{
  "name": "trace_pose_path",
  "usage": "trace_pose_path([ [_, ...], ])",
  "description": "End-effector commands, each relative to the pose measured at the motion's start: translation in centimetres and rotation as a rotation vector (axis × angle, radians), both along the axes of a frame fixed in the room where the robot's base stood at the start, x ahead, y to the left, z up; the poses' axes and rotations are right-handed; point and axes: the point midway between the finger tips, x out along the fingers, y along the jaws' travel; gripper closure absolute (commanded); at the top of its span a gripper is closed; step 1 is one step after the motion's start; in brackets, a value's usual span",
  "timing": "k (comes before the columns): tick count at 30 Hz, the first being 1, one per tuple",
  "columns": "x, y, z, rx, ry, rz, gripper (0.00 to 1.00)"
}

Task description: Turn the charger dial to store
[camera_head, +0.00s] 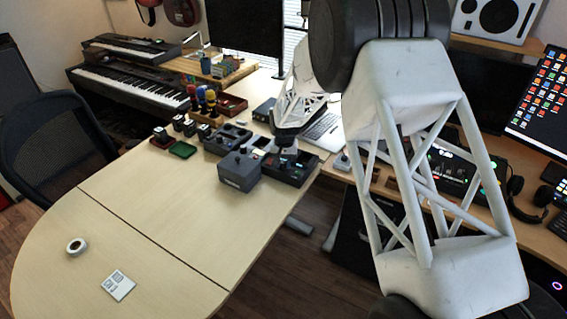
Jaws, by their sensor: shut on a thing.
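My gripper (286,148) is small in the head view, at the far edge of the table. It points down onto a black box with small lit displays, which I take to be the charger (289,175). It is shut at the charger's top, where the dial would be. The fingers and arm hide the dial, so its setting and markings cannot be read. A grey box (238,172) with a dark knob on top stands just left of the charger.
More dark boxes (226,138), a green tray (183,149) and small bottles stand behind and left. A tape roll (75,247) and a white card (118,285) lie on the table's near part. The table's middle is clear. A laptop (325,130) is at the right.

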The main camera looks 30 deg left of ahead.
Motion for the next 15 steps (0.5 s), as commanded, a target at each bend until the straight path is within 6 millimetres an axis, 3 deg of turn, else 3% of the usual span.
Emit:
trace_pose_path([
  [3,0.04,0.04,0.1,0.001,0.0,0.0,0.95],
  [4,0.03,0.03,0.1,0.001,0.0,0.0,0.68],
  [8,0.02,0.02,0.07,0.0,-0.001,0.001,0.48],
  [15,0.01,0.0,0.03,0.0,0.0,0.001,0.46],
])
